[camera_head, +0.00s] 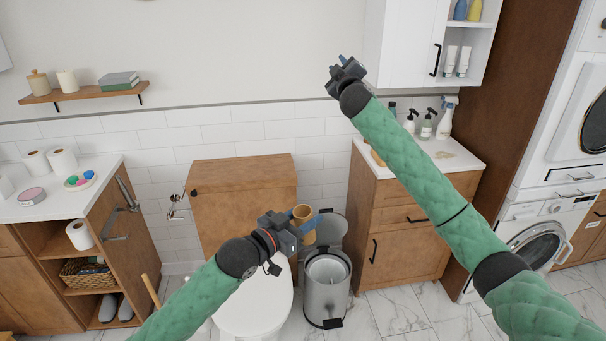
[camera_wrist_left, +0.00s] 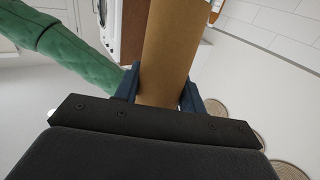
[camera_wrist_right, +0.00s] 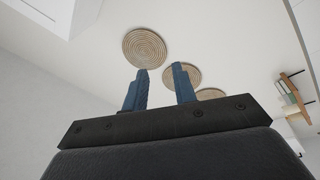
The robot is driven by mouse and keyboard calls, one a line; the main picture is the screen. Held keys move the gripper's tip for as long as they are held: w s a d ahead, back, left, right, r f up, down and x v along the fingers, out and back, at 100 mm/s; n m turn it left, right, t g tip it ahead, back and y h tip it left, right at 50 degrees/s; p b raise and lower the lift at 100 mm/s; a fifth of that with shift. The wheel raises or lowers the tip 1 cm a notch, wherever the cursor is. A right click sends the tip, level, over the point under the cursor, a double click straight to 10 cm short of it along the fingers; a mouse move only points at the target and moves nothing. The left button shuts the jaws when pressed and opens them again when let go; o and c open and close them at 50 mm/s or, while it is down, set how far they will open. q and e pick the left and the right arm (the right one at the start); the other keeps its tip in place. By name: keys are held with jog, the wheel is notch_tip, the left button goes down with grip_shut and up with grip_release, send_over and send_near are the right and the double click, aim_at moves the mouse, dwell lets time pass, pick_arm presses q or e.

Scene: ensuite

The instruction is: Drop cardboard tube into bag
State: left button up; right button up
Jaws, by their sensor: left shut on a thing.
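My left gripper (camera_head: 302,226) is shut on a brown cardboard tube (camera_head: 303,213), held in the air above the toilet's right side, close to the bin. The tube also shows between the fingers in the left wrist view (camera_wrist_left: 168,50). A grey metal bin (camera_head: 325,301) stands on the floor to the right of the toilet, below the tube, with its lid (camera_head: 331,230) raised. A pale lining shows at its mouth; I cannot tell surely whether it is the bag. My right gripper (camera_head: 343,67) is open and empty, raised near the white wall cabinet; its fingers (camera_wrist_right: 160,88) are apart.
The toilet (camera_head: 254,302) stands left of the bin, before a wooden cistern box (camera_head: 243,205). A wooden cabinet (camera_head: 398,232) with bottles on top stands right of the bin. A shelf unit (camera_head: 118,233) is at left. Marble floor shows between bin and washing machine.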

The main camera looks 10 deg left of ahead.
jog(key=s+a+r+n+g+y, duration=0.1)
jog(key=s+a+r+n+y, duration=0.45)
jog(key=r, duration=0.45)
jog(key=s+a+r+n+y, duration=0.5)
jog(key=s+a+r+n, duration=0.1)
jog(key=r, duration=0.3)
jog(key=s+a+r+n+g+y, duration=0.1)
jog(key=s+a+n+g+y, duration=0.2)
jog(key=s+a+n+g, duration=0.35)
jog(key=s+a+r+n+g+y, duration=0.1)
jog(key=s+a+n+g+y, duration=0.25)
jog(key=s+n+g, duration=0.55)
jog(key=s+a+f+n+g+h, duration=0.4)
jog(key=s+f+n+h, duration=0.15)
jog(key=f, duration=0.35)
jog(key=t+h, duration=0.2)
jog(key=h, duration=1.6)
send_near(309, 211)
jog(key=f, duration=0.6)
jog(key=w+d+f, duration=0.1)
jog(key=f, duration=0.3)
jog(key=shift+f, duration=0.1)
